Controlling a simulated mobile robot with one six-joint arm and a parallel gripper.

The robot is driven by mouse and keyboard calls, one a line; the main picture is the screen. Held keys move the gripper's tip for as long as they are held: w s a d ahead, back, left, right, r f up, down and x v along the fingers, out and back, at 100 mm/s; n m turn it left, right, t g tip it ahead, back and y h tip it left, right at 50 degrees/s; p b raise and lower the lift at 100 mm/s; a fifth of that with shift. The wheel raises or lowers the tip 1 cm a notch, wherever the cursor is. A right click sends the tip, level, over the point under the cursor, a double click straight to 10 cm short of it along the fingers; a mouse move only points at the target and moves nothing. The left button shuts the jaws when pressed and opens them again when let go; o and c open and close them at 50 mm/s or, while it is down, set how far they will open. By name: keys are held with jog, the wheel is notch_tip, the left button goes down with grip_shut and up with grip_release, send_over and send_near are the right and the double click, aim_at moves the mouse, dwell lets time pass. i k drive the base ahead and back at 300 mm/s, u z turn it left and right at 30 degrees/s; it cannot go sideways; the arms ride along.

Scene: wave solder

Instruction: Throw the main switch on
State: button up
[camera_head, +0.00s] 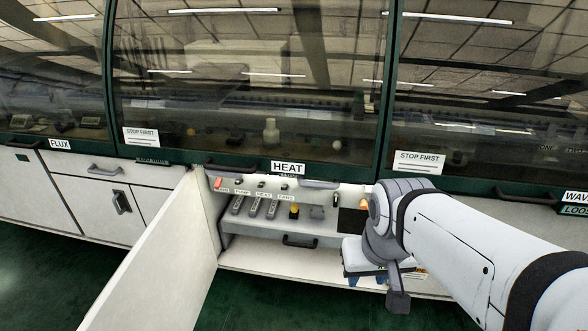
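The cabinet under the HEAT sign stands open and shows a control panel (262,186). A red switch (217,183) sits at its left end, with a label too small to read fully. Small dark knobs (261,184) stand in a row to its right, over labels like PUMP, HEAT and FANS. I cannot tell for sure which control is the main switch. Farther right are a dark square (349,222) and an orange part (363,204), partly behind my arm. My gripper (367,280) is in front of the cabinet's right side, pointing down. Its fingertips look apart, with nothing seen between them.
The open white door (160,265) swings out at the left of the cabinet. Inside, grey levers (254,207), a yellow-topped button (294,210) and a drawer handle (300,241) show. Glass hoods (250,80) rise above. Green floor (50,275) is clear at the left.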

aim_at(218, 184)
jog(key=z, duration=0.05)
jog(key=i, duration=1)
jog(key=u, duration=0.1)
